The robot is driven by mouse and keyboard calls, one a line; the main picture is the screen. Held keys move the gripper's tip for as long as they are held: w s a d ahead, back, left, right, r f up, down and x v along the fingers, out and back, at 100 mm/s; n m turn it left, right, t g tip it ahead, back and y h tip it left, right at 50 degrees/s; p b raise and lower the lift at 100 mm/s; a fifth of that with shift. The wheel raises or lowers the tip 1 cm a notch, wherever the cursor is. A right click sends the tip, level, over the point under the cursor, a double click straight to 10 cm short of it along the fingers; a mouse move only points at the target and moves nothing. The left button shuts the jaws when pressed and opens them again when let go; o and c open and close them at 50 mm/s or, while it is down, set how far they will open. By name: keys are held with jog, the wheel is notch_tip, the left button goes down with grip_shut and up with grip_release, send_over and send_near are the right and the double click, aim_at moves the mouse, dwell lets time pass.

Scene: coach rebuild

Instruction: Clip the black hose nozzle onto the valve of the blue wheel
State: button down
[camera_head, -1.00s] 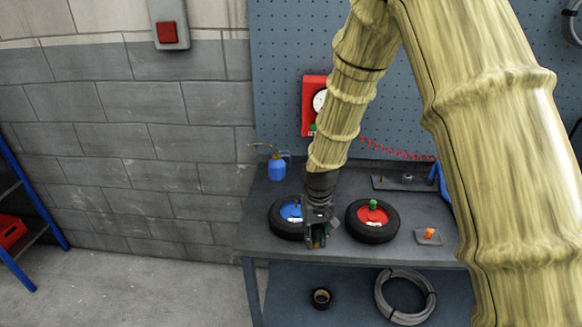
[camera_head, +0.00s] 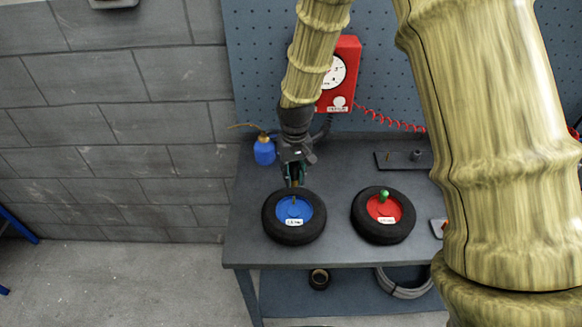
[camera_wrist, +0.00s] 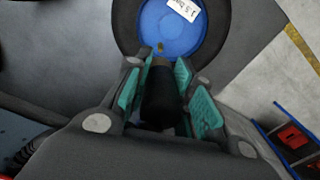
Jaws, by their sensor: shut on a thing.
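The blue wheel (camera_head: 294,216) lies flat on the bench, a black tyre with a blue hub and a white label. Its small brass valve (camera_head: 293,199) stands up from the hub. It also shows in the wrist view (camera_wrist: 160,46). My gripper (camera_head: 294,180) is just behind the wheel's far side in the head view. It is shut on the black nozzle (camera_wrist: 160,100), which shows between the green finger pads. The nozzle's end appears close to the valve in the wrist view; I cannot tell whether they touch.
A red wheel (camera_head: 383,214) with a green cap stands to the right. A blue oil can (camera_head: 264,150) is left of my gripper. A red gauge box (camera_head: 338,75) hangs on the pegboard behind. The bench (camera_head: 245,240) is clear in front of the blue wheel.

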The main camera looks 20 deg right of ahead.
jog(key=shift+s+f+b, duration=0.1)
jog(key=shift+s+b, duration=0.2)
jog(key=shift+s, duration=0.25)
jog(key=shift+f, duration=0.25)
jog(key=shift+w+f+b, duration=0.25)
jog(key=shift+f+b, duration=0.1)
jog(key=shift+f, duration=0.15)
jog(key=shift+w+f+b, duration=0.2)
jog(key=shift+f+b, duration=0.15)
jog(key=shift+f, duration=0.5)
jog(key=shift+s+f+b, duration=0.35)
jog(key=shift+f+b, duration=0.1)
jog(key=shift+b, duration=0.25)
jog(key=shift+w+f, duration=0.2)
jog(key=shift+s+r, duration=0.1)
jog(key=shift+s, duration=0.05)
jog(key=shift+f+b, duration=0.55)
jog(key=shift+f, duration=0.95)
